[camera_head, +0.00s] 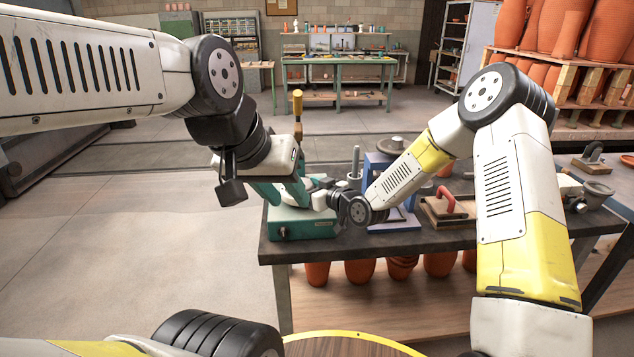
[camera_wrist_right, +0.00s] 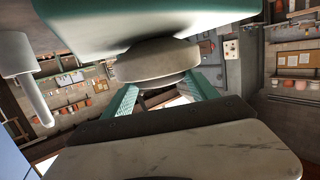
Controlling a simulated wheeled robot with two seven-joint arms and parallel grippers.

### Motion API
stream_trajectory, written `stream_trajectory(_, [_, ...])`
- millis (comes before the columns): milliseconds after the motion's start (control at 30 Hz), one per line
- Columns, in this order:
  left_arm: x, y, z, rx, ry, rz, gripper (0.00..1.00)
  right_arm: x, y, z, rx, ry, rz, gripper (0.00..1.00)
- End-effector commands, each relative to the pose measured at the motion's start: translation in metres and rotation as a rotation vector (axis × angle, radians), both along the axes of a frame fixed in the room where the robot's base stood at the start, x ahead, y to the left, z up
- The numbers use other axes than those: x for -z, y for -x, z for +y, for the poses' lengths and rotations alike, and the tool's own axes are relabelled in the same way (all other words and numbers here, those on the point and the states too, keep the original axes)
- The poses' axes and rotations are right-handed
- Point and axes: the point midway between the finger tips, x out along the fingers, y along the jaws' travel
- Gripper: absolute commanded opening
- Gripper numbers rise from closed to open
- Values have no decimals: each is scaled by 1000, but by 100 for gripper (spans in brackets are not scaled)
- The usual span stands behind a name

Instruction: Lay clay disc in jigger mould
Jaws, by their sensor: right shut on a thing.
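The green jigger machine (camera_head: 306,222), with a wooden-handled lever, stands at the near left end of the dark bench. My right gripper (camera_head: 326,199) reaches in from the right, low over its base. In the right wrist view, a pale grey round piece (camera_wrist_right: 155,62) shows against the green body, beyond my dark-edged jaw (camera_wrist_right: 170,120). It looks like the clay disc at my right jaws, which are shut on it. I cannot tell the disc's edge from the mould under it. My left gripper (camera_head: 231,191) hangs left of the machine, apart from it; its jaw gap is not clear.
A blue-framed machine (camera_head: 379,172) stands right of the green one, with a grey upright rod (camera_head: 355,162) between them. A board with a red handle (camera_head: 446,204) lies farther right on the bench (camera_head: 440,242). Terracotta pots stand below. The floor at left is clear.

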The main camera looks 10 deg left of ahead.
Motion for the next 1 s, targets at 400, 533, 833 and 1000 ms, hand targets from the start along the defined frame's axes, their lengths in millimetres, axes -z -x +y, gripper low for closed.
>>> stream_trajectory(400, [0,0,0,0,0,0,36,0,0,0,0,-1,-1,73])
stream_trajectory(533, [0,0,0,0,0,0,36,0,0,0,0,-1,-1,92])
stream_trajectory(833, [0,0,0,0,0,0,36,0,0,0,0,1,1,92])
stream_trajectory(1000, [0,0,0,0,0,0,36,-1,3,-4,0,0,0,92])
